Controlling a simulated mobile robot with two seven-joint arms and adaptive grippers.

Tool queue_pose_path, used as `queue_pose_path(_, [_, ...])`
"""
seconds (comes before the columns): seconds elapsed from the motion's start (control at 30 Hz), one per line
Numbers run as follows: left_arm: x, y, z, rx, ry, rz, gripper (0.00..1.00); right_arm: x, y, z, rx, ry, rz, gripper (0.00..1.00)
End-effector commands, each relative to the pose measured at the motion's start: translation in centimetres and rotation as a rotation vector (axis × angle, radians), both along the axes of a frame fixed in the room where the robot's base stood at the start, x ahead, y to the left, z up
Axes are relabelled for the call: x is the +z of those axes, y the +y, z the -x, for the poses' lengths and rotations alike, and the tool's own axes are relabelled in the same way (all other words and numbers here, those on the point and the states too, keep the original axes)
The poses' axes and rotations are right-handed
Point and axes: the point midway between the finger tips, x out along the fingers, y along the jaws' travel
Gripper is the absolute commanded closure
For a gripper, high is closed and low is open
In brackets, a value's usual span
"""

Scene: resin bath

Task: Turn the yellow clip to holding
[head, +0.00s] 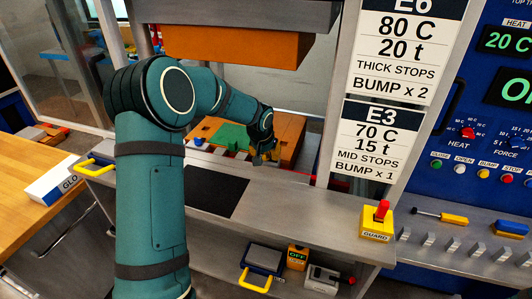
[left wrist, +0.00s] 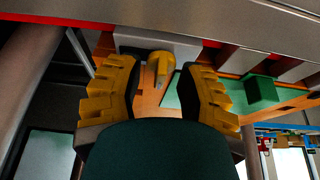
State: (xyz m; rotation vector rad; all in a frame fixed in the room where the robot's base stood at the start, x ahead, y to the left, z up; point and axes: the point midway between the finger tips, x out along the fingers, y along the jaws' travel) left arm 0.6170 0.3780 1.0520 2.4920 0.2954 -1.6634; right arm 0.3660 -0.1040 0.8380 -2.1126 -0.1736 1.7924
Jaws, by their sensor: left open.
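The yellow clip (left wrist: 161,68) shows in the left wrist view as a small rounded yellow piece beside a grey block (left wrist: 158,45). My left gripper (left wrist: 163,88) has its two yellow-padded fingers apart, one on each side of the clip. I cannot tell whether either finger touches it. In the head view my left gripper (head: 264,153) is low over the orange lower plate (head: 290,132), right of the green piece (head: 231,136). The clip cannot be made out there, behind or beside the gripper. My right gripper is not in view.
An orange block (head: 240,47) hangs above the plate, close over my left arm. A metal ledge with a black mat (head: 190,187) lies in front. A yellow guard switch (head: 376,224) with a red lever stands at right, beside a post with signs (head: 375,140).

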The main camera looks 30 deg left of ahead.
Motion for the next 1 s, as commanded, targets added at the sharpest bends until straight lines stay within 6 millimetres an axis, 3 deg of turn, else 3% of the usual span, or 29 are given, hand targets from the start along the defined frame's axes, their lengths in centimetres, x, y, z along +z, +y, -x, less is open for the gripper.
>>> queue_pose_path(0.07, [0.0,0.0,0.0,0.0,0.0,0.0,0.67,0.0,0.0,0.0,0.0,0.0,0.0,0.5])
queue_pose_path(0.17, [0.0,0.0,0.0,0.0,0.0,0.0,1.0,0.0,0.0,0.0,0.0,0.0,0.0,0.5])
queue_pose_path(0.57, [-0.1,0.0,0.1,0.013,0.003,0.001,1.0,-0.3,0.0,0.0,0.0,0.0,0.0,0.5])
queue_pose_path(1.0, [-0.6,-0.3,0.0,0.258,0.003,-0.002,1.0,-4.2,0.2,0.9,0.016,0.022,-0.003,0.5])
